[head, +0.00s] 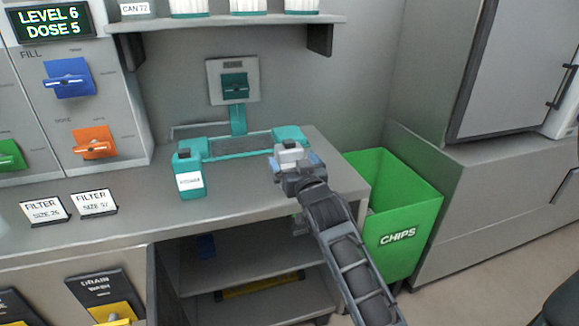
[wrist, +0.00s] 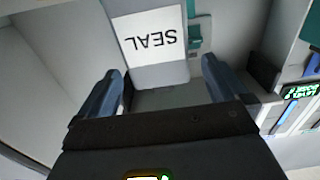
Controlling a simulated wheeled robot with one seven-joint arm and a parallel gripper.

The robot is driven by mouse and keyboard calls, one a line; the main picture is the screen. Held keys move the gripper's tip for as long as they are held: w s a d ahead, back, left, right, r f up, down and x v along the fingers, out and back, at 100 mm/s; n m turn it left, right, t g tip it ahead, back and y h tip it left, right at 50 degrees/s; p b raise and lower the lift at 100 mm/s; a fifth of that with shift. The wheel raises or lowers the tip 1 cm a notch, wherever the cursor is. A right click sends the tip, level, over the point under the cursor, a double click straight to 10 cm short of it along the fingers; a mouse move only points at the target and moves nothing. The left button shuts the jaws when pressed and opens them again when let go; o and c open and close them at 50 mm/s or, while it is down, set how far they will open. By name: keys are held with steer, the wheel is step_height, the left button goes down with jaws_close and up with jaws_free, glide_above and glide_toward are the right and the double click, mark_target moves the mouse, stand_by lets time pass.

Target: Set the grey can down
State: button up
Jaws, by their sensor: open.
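The grey can (head: 289,153) shows only as a small grey-white part just beyond my gripper (head: 297,163), which hides the rest of it. In the wrist view the can (wrist: 157,75) is grey with a white label reading SEAL, upside down in that picture. It lies between and beyond the two blue fingers of my gripper (wrist: 162,88), with gaps visible at its sides. My gripper is open over the right part of the grey counter (head: 250,179). I cannot tell whether the can's base rests on the counter.
A teal can (head: 189,178) with a white label stands left of my gripper. A teal frame with a post (head: 237,119) is behind. A shelf (head: 225,22) with containers hangs above. A green CHIPS bin (head: 398,205) stands right of the counter. The counter's front left has filter signs (head: 94,201).

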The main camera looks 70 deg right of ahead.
steer(key=x, duration=0.4)
steer(key=shift+w+d, duration=0.1)
steer(key=shift+d, duration=0.15)
steer(key=c, duration=1.4)
steer(key=shift+r, duration=0.1)
